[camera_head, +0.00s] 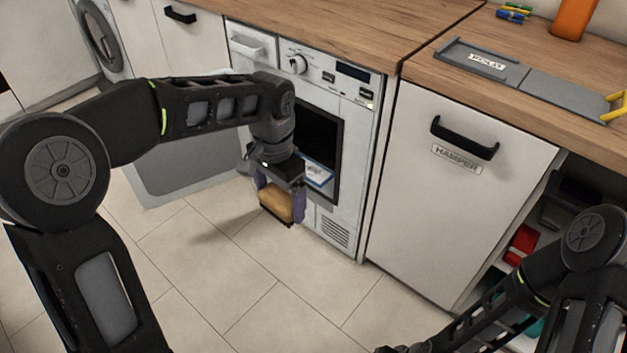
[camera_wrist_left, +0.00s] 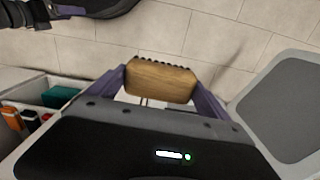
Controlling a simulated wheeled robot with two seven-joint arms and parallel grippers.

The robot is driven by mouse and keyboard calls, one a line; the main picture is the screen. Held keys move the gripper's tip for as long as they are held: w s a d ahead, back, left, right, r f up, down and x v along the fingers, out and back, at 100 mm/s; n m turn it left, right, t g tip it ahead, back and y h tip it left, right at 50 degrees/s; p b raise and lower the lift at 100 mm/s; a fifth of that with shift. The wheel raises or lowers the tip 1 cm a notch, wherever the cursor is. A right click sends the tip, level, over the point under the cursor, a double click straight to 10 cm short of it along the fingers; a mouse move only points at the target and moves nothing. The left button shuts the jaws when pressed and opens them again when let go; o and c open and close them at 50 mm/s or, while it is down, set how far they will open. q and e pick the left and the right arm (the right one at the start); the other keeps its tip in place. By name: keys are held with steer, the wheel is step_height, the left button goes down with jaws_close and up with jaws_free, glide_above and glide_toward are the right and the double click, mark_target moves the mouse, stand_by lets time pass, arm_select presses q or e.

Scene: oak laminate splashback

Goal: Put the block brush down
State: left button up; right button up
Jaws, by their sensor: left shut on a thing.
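The block brush (camera_head: 277,203) has a tan wooden block and dark bristles. My left gripper (camera_head: 281,196) is shut on it, with a purple finger at each side, above the tiled floor in front of the white appliance. In the left wrist view, the brush (camera_wrist_left: 160,80) sits between the fingertips, its bristles facing the top of the picture. My right arm enters at the lower right of the head view; its gripper is cut off at the bottom edge. A bit of purple on a dark arm shows at the top left of the wrist view.
The white appliance (camera_head: 352,110) has a dark opening and a grey door (camera_head: 185,165) swung out left. A grey tray (camera_head: 480,62) lies on the wooden counter (camera_head: 340,28). The HAMPER front (camera_head: 465,180) is closed. An open shelf right holds a red item (camera_head: 521,245). Floor is clear.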

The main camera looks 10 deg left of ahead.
arm_select(q)
steer(key=shift+r, duration=0.1)
stand_by(0.4)
steer(key=w+r+n, duration=0.4)
steer(key=w+n, duration=0.1)
steer(key=w, duration=0.1)
steer(key=shift+w+r+n, duration=0.25)
steer(key=shift+r+n, duration=0.1)
steer(key=shift+n, duration=0.05)
